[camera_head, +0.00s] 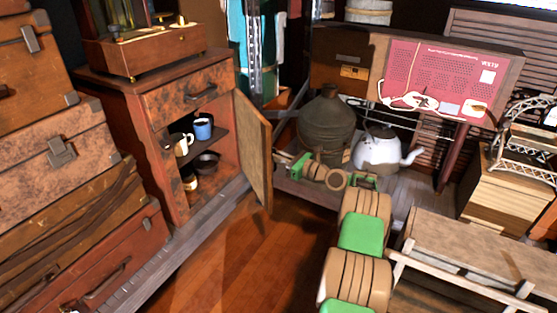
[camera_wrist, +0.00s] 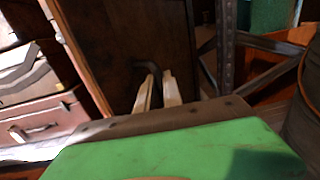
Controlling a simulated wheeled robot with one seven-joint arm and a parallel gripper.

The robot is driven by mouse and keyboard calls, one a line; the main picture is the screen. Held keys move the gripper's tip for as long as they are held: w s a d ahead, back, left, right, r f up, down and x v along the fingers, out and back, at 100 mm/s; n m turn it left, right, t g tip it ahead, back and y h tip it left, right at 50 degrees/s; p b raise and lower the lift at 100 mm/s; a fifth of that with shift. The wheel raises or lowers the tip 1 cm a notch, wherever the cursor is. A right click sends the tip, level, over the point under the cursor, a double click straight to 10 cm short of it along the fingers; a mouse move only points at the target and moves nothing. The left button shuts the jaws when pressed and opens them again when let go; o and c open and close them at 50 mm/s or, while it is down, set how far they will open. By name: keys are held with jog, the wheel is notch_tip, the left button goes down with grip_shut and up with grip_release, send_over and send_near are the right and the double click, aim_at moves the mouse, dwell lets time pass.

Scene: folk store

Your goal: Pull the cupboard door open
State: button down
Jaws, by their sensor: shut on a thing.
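The cupboard (camera_head: 215,80) is a worn reddish-brown wooden cabinet at left centre in the head view. Its door (camera_head: 254,150) stands well open, swung out on its right side, and the shelves inside are exposed. In the wrist view the door (camera_wrist: 115,40) is a dark panel with a lighter edge at its left. A dark curved handle (camera_wrist: 149,67) sits on its outer face. My gripper (camera_wrist: 158,78) is shut on this handle, its two pale fingers on either side. In the head view my wrist is right of the door, and the handle is hidden.
Inside the cupboard are a blue mug (camera_head: 203,129), a white mug (camera_head: 183,145) and a dark pan (camera_head: 207,163). Stacked suitcases (camera_head: 50,150) stand at left. A dark jug (camera_head: 325,125) and a kettle (camera_head: 383,152) are right of the door. Open floor (camera_head: 235,255) lies in front.

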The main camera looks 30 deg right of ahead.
dwell(0.3)
jog(key=c, duration=1.5)
grip_release()
jog(key=shift+c, duration=0.2)
jog(key=shift+o, duration=0.2)
